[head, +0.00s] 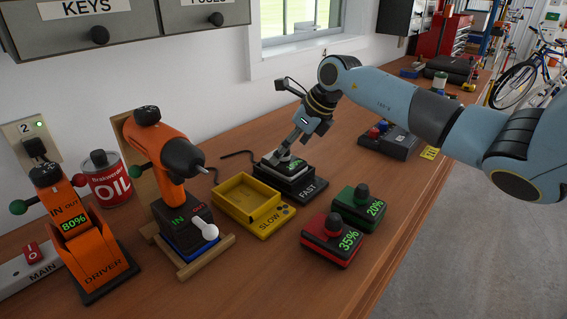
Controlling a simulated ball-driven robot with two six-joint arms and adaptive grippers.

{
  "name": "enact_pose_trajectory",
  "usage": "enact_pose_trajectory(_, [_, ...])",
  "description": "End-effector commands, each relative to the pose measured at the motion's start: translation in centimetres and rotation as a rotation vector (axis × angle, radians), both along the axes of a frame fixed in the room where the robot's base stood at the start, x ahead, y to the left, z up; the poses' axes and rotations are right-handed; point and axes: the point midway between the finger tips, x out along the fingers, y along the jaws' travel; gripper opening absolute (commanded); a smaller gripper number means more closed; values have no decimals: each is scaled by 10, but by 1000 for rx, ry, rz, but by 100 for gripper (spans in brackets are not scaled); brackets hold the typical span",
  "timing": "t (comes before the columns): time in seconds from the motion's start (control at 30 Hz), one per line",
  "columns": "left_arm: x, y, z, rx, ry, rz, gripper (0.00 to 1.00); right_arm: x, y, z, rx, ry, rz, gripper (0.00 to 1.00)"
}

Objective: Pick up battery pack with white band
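The battery pack with white band (291,174) sits on the black charger marked FAST (307,193), near the middle of the workbench. Its dark top carries a green readout that is partly covered. My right gripper (287,151) reaches down from the right, with its fingertips at the top of this pack. The pack's knob is hidden by the fingers, and I cannot tell whether they are closed on it. My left gripper is not in view.
A battery pack with red band (331,240) reads 35%, and one with green band (358,208) reads 20%. An empty yellow SLOW charger (270,222) stands left of the FAST charger. An orange drill (165,160), orange driver (85,235) and oil can (108,180) stand left.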

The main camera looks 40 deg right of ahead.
Motion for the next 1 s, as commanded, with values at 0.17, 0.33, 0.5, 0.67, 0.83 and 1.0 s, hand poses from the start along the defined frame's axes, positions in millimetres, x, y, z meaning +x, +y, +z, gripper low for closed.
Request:
enact_pose_trajectory(0.17, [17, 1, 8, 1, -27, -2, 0, 13, 3, -20, 1, -1, -2, 100])
enact_pose_trajectory(0.33, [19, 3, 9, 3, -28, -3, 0, 15, 4, -25, 0, -1, 1, 100])
enact_pose_trajectory(0.5, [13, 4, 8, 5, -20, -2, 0, 15, 3, -25, -1, -1, 0, 93])
enact_pose_trajectory(0.67, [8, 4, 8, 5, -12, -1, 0, 15, 3, -25, -1, -1, 0, 73])
enact_pose_trajectory(0.83, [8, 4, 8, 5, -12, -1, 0, 15, 3, -25, -1, -1, 0, 50])
enact_pose_trajectory(1.0, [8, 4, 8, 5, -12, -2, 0, 15, 3, -25, -1, 0, 0, 28])
